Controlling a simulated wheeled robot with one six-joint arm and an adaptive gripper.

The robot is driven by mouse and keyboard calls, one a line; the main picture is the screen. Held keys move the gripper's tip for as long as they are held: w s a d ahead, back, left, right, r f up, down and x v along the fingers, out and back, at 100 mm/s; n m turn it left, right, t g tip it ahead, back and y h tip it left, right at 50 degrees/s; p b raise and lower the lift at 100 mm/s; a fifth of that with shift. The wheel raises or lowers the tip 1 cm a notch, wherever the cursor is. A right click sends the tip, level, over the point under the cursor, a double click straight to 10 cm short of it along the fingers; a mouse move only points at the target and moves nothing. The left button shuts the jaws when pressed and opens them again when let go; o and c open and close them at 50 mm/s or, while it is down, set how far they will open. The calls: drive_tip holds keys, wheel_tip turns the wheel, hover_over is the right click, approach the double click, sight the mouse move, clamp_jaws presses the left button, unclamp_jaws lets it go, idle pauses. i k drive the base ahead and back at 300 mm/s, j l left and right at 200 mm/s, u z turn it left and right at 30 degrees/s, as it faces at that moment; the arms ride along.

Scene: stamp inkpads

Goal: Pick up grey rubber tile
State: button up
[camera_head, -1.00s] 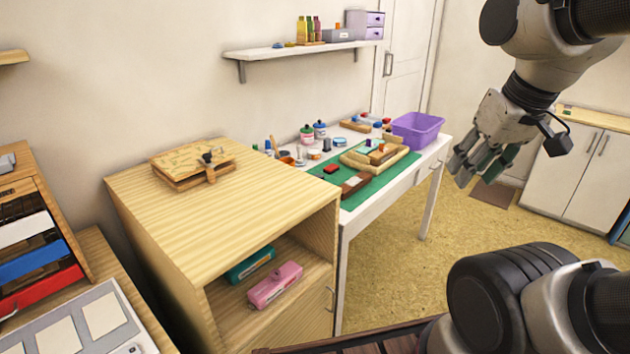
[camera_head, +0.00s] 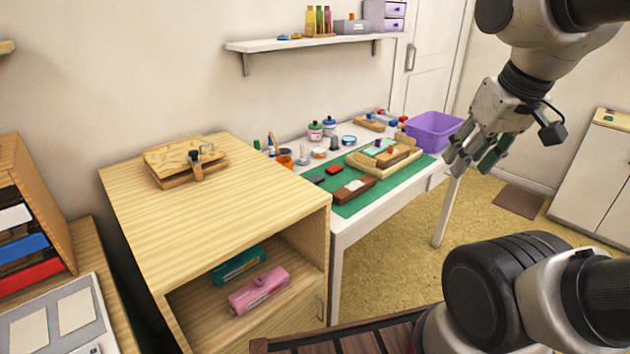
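A small dark grey flat piece (camera_head: 314,179), which looks like the grey rubber tile, lies at the near left edge of the green mat (camera_head: 372,199) on the white table. It is small in view and its details are hard to make out. My gripper (camera_head: 472,164) hangs in the air at the right of the picture, apart from the tile. Its fingers look spread, with nothing seen between them.
Beside the tile are a red pad (camera_head: 334,169) and a brown block (camera_head: 353,190). A wooden tray (camera_head: 358,161), several jars and a purple bin (camera_head: 432,130) stand behind. A wooden cabinet (camera_head: 225,206) borders the table's left.

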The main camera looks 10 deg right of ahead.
sight(316, 180)
drive_tip(key=i+l+u, duration=0.35)
drive_tip(key=l, duration=0.3)
drive_tip(key=i+l+u, duration=0.3)
drive_tip(key=l, duration=0.4)
drive_tip(key=i+l+u, duration=0.2)
drive_tip(key=l, duration=0.2)
drive_tip(key=i+l+u, duration=0.15)
drive_tip(key=l, duration=0.3)
